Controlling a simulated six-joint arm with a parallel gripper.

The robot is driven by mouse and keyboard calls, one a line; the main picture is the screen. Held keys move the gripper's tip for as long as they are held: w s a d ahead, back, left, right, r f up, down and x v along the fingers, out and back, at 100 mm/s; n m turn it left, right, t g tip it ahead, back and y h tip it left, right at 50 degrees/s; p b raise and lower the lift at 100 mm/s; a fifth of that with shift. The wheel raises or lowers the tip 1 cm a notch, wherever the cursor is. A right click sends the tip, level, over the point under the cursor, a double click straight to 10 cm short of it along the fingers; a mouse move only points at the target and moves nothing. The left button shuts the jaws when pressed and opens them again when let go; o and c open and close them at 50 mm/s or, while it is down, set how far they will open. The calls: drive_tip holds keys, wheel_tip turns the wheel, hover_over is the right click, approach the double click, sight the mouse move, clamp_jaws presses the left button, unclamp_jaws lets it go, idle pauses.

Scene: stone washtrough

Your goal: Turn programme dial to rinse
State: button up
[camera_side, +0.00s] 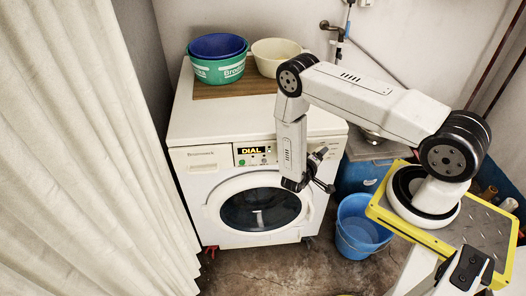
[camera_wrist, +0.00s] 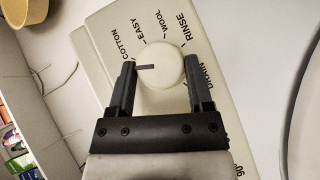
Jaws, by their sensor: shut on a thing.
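The round cream programme dial (camera_wrist: 161,68) shows in the wrist view on the washing machine's control panel (camera_wrist: 110,22). Its dark pointer line points left, nearest COTTON among the readable labels. The RINSE label (camera_wrist: 182,28) is at the dial's upper right, away from the pointer. EASY and WOOL lie between them, and DRAIN is partly hidden by the right finger. My gripper (camera_wrist: 160,88) is shut on the dial, one finger on each side. In the side view, my gripper (camera_side: 319,168) is at the right end of the white washing machine (camera_side: 210,122); the dial cannot be made out there.
The machine's display (camera_side: 254,151) reads DIAL. Blue and green basins (camera_side: 217,67) and a cream basin (camera_side: 274,54) stand on the machine's top. A blue bucket (camera_side: 362,228) is on the floor at right. A pale curtain (camera_side: 85,150) hangs at left.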

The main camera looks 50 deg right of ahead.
drive_tip(key=m+t+y, duration=0.2)
drive_tip(key=y, duration=0.1)
drive_tip(key=s+m+t+y, duration=0.1)
drive_tip(key=m+t+y, duration=0.2)
drive_tip(key=y, duration=0.1)
drive_tip(key=d+m+t+y, duration=0.1)
drive_tip(key=m+t+y, duration=0.1)
drive_tip(key=m+y, duration=0.1)
drive_tip(key=shift+s+d+r+t+y, duration=0.1)
drive_tip(key=shift+s+r+t+y, duration=0.05)
drive_tip(key=shift+r+t+y, duration=0.25)
drive_tip(key=shift+s+d+f+m+t+y, duration=0.1)
drive_tip(key=shift+d+m+t+y, duration=0.05)
drive_tip(key=shift+m+t+y, duration=0.85)
drive_tip(key=m+t, duration=0.1)
drive_tip(key=m+t+y, duration=0.1)
drive_tip(key=t, duration=0.1)
drive_tip(key=m+t+y, duration=0.1)
drive_tip(key=shift+s+d+f+t, duration=0.1)
drive_tip(key=shift+f+t, duration=0.15)
drive_tip(key=shift+t, duration=0.05)
idle(0.3)
drive_tip(key=o, duration=1.3)
drive_tip(key=shift+c, duration=0.2)
